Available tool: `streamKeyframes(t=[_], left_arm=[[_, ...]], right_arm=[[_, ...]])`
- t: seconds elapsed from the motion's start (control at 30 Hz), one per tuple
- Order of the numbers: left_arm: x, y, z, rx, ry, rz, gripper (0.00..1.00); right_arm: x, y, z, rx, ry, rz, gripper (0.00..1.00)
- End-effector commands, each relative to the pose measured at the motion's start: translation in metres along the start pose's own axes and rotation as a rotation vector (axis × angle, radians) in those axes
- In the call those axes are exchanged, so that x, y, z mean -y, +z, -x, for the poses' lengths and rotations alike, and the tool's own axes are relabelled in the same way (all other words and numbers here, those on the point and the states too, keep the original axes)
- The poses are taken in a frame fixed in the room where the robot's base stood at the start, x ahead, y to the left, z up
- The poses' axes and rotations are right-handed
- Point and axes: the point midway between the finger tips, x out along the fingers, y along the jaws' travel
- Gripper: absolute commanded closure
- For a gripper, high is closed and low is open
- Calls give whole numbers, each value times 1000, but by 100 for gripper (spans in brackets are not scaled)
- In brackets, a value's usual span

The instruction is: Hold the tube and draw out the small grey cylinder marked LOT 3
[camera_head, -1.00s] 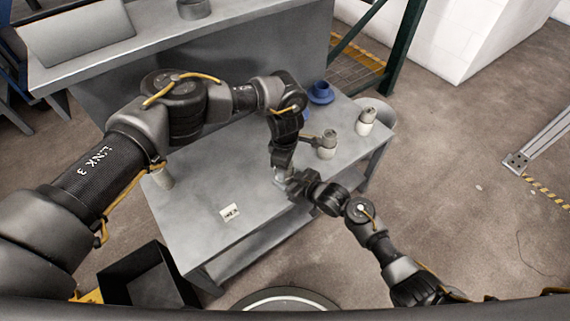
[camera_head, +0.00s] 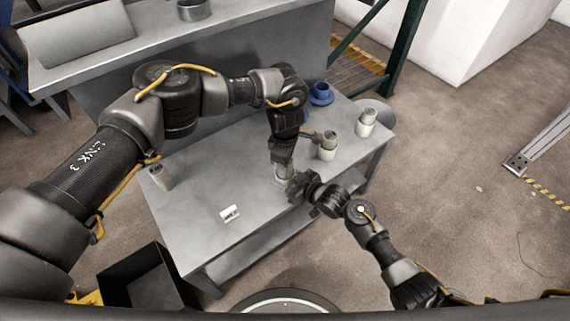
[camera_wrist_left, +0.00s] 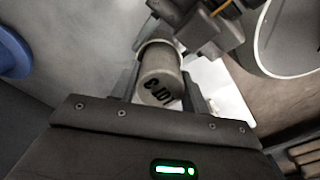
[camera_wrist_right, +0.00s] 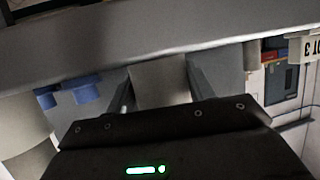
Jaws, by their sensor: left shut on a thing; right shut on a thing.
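The small grey cylinder (camera_wrist_left: 160,82) shows its end marked LOT 3 in the left wrist view, between the fingers of my left gripper (camera_wrist_left: 162,92), which is shut on it. Behind it is the pale rim of the tube (camera_wrist_left: 150,46); how much of the cylinder is still inside is hidden. My right gripper (camera_wrist_right: 160,85) is shut on the pale tube (camera_wrist_right: 160,78). In the head view, my left gripper (camera_head: 282,166) is above the tube (camera_head: 282,179) and my right gripper (camera_head: 292,188) is at its side, low over the table.
A blue round part (camera_head: 320,95) lies at the back edge. A marked card (camera_head: 229,214) is on the table (camera_head: 205,185). The front middle is clear.

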Motion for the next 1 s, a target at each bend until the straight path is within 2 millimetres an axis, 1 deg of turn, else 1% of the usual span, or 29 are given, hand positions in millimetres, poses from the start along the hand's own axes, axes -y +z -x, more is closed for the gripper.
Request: streamKeyframes(t=[0.13,0.57,1.0], left_arm=[[0,1,7,2,1,-1,92],[0,0,9,1,1,0,92],[-1,0,30,1,2,-1,92]], right_arm=[[0,1,0,3,1,-1,69],[0,1,0,3,0,-1,69],[0,1,0,3,0,-1,69]])
